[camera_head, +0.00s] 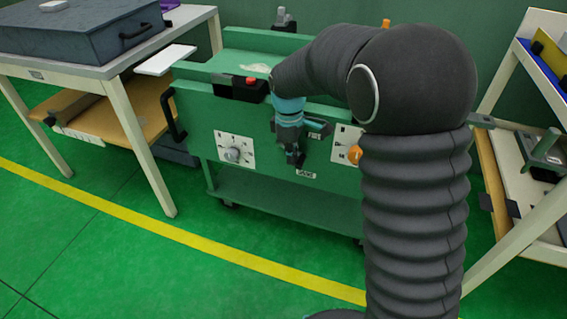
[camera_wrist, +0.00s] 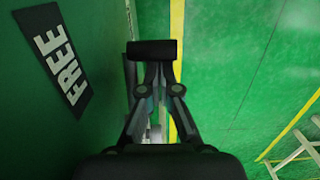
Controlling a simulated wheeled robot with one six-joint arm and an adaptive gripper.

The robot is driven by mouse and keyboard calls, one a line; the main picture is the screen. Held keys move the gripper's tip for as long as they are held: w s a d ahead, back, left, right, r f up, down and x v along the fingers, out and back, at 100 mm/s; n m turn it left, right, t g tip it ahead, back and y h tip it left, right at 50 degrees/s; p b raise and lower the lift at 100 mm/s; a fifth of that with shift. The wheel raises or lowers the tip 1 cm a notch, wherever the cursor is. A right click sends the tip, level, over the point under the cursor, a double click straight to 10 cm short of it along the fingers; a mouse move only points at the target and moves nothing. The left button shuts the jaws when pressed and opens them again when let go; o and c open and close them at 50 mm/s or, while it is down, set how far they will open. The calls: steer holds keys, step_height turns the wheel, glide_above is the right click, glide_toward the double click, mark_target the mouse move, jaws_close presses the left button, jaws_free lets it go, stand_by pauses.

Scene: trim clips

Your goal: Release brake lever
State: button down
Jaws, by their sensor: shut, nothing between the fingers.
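A green wheeled cart (camera_head: 270,190) carries controls on its upright front face. My gripper (camera_head: 292,160) is in front of the middle of that face, pointing down, with its fingers together and empty. In the wrist view, the shut fingertips (camera_wrist: 155,50) are close beside the green panel. A dark label reading FREE (camera_wrist: 62,60) is on the panel to their left. A small light label (camera_head: 305,173) is just below and right of my gripper in the head view. I cannot make out the brake lever clearly; my gripper and arm cover part of that area.
A grey knob on a white dial plate (camera_head: 234,151) is left of my gripper. An orange knob (camera_head: 354,153) is to the right, beside my arm. Tables stand on both sides; the floor in front is clear.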

steer(key=shift+r+p, duration=0.7)
steer(key=shift+r, duration=0.1)
steer(key=a+r, duration=0.2)
steer(key=r, duration=0.7)
steer(key=w+a+r, duration=0.1)
steer(key=a+r, duration=0.2)
steer(key=r, duration=0.7)
steer(key=shift+w+a, duration=0.3)
steer(key=shift+a, duration=0.05)
